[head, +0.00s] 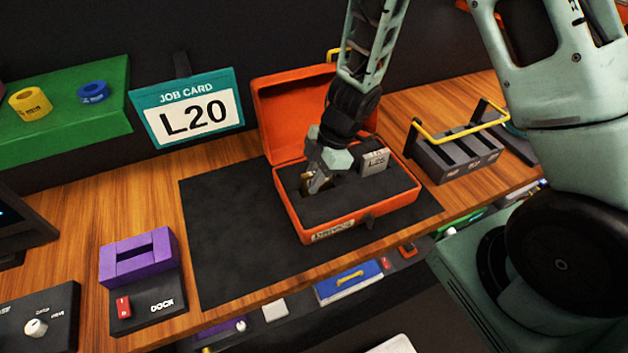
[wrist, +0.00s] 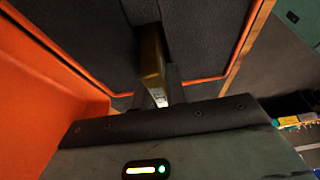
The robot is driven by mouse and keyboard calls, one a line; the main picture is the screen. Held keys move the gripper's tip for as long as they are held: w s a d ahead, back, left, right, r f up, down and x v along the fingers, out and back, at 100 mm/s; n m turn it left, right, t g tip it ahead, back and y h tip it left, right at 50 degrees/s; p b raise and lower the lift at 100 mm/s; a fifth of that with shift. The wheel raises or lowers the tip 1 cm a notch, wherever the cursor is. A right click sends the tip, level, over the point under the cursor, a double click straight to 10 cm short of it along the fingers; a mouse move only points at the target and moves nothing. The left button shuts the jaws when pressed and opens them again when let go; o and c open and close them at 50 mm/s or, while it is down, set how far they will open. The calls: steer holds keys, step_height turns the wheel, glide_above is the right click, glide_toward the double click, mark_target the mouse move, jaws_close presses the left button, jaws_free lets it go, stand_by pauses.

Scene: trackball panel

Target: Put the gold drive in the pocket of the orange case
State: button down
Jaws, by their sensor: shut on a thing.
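The orange case (head: 343,231) stands open on a dark mat, its lid tilted back against the rear. Dark foam (head: 380,197) fills it. My gripper (head: 314,184) is inside the left part of the case, low over the foam, and shut on the gold drive (wrist: 152,66). In the wrist view the gold drive stands on edge between the fingers, above or in a dark slot in the foam. I cannot tell how deep it sits. In the head view my fingers hide most of it. A grey drive (head: 375,161) stands in the foam to the right of my gripper.
A purple dock (head: 138,257) stands at the left of the dark mat (head: 225,240). A job card reading L20 (head: 190,112) stands behind. A dark rack with a yellow handle (head: 458,152) is right of the case. The mat's left part is clear.

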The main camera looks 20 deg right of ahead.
steer(key=shift+f, duration=0.1)
steer(key=c, duration=1.4)
jaws_free()
steer(key=shift+c, duration=0.2)
